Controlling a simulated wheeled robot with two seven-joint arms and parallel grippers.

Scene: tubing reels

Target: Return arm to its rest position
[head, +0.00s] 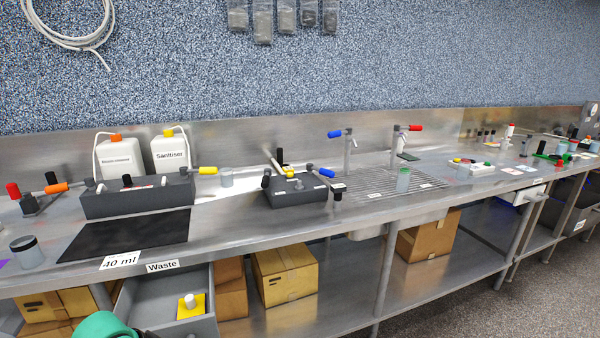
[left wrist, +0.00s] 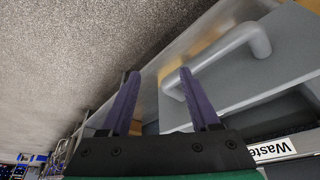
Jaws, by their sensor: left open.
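My left gripper (left wrist: 155,85) shows in the left wrist view with its two purple fingers spread apart and nothing between them. Its fingers point toward the grey front of the waste drawer, near but not visibly touching the drawer's handle (left wrist: 238,50). In the head view only a green and black part of my left arm (head: 105,326) shows at the bottom left edge; the fingers are out of that view. The waste drawer (head: 150,300) stands open below the bench, with a yellow item with a white top (head: 191,304) in it. My right gripper is in neither view.
The steel bench (head: 235,225) runs across above the drawer, with a black mat (head: 130,235), a grey cup (head: 27,250) and a dark tubing block (head: 297,190). Cardboard boxes (head: 285,274) fill part of the lower shelf. Open floor (head: 500,300) lies at the right front.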

